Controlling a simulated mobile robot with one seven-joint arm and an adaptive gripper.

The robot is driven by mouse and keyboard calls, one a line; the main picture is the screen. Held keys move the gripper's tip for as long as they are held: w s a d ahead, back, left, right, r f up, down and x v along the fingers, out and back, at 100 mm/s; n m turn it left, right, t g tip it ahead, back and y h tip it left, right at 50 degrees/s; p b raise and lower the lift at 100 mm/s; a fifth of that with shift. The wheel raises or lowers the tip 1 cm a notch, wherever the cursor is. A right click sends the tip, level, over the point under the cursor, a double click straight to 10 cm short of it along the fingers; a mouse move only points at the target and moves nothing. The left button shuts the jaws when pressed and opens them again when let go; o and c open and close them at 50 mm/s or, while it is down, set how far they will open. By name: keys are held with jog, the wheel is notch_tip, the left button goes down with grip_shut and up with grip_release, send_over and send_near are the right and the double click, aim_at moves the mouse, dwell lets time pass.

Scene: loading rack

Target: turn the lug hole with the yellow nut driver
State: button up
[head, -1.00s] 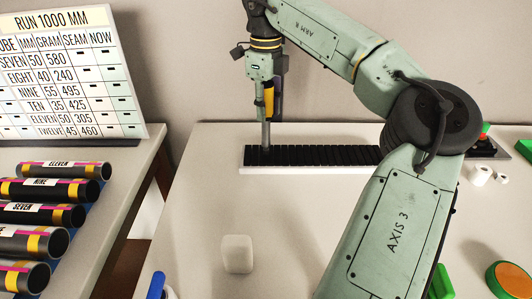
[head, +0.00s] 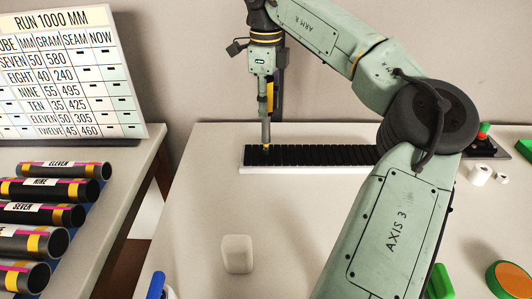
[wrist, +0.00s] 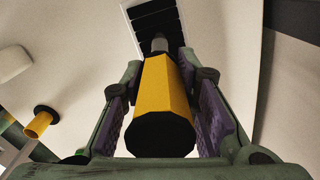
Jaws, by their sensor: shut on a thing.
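My gripper (head: 266,108) is over the left end of a black slotted strip (head: 320,155), fingers pointing down. In the wrist view, my gripper (wrist: 163,90) is shut around the yellow nut driver's handle (wrist: 165,95), with a purple pad on each side. The handle has a black end facing the camera, and its grey shaft (wrist: 159,43) points toward the strip (wrist: 155,20).
A white block (head: 237,254) stands on the table in front. Several labelled dark tubes (head: 45,215) lie at left below a chart board (head: 70,75). Small white pieces (head: 480,174), a red-topped device (head: 484,142) and green items (head: 440,283) are at right.

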jog(key=n, duration=0.6)
jog(key=shift+n, duration=0.3)
jog(key=n, duration=0.5)
jog(key=shift+n, duration=0.4)
jog(key=shift+f, duration=0.1)
jog(key=shift+f, duration=0.55)
